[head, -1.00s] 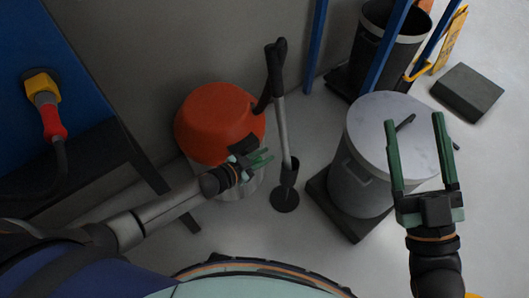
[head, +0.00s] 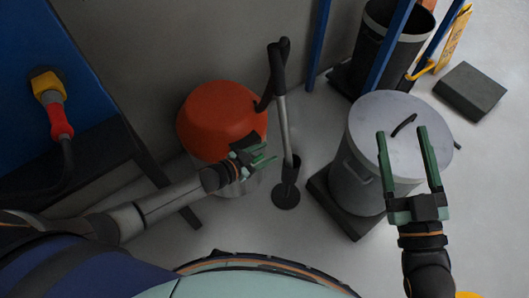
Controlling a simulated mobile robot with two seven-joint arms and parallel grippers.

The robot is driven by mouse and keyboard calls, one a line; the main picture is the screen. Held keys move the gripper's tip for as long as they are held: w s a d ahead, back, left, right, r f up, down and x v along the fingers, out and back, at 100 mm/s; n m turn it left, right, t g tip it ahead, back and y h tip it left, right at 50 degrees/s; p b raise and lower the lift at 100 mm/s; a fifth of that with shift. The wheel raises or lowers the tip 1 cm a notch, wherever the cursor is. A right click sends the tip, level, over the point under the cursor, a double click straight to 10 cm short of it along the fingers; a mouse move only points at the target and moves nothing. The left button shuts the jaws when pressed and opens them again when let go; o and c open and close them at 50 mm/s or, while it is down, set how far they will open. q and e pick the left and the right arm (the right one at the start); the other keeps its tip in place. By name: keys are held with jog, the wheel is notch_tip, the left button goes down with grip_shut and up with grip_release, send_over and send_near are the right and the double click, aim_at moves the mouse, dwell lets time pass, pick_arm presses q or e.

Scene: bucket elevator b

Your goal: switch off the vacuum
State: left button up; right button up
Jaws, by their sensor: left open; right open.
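The vacuum (head: 218,112) has a round orange-red top on a pale drum and stands on the floor by the grey wall. Its switch cannot be made out. A dark hose runs from its right side to a grey wand (head: 284,125) standing upright beside it. My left gripper (head: 262,157) is open and empty, in front of the vacuum's lower right side in this view; whether it touches cannot be told. My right gripper (head: 402,140) is open and empty, in front of the lidded grey bin (head: 360,185).
A red and yellow plug (head: 52,103) with a dark cable sits on the blue panel at left. A dark open bin (head: 388,45) stands behind blue posts. A dark block (head: 470,90) lies on the floor at right. Floor between the wand and grey bin is clear.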

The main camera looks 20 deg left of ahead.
aim_at(256, 157)
pick_arm(q)
jog(key=shift+r, duration=0.1)
jog(key=shift+s+a, duration=0.1)
jog(key=shift+s, duration=0.05)
jog(key=p+v, duration=0.2)
jog(key=v, duration=0.3)
jog(key=shift+s+r, duration=0.1)
jog(key=shift+r, duration=0.05)
jog(key=p+v, duration=0.2)
jog(key=v, duration=0.5)
pick_arm(e)
jog(key=s+f+m+g+h, duration=0.1)
jog(key=s+f+g, duration=0.1)
jog(key=f, duration=0.6)
jog(key=s+f+m+g+h, duration=0.1)
jog(key=s+f+g, duration=0.1)
jog(key=f+g, duration=0.3)
jog(key=s+f+m+g+h, duration=0.1)
jog(key=s+f+g+h, duration=0.1)
jog(key=f, duration=0.8)
jog(key=shift+s+d+f+m+g, duration=0.2)
jog(key=shift+s+f+m+g, duration=0.3)
jog(key=shift+g, duration=0.4)
jog(key=shift+r, duration=0.2)
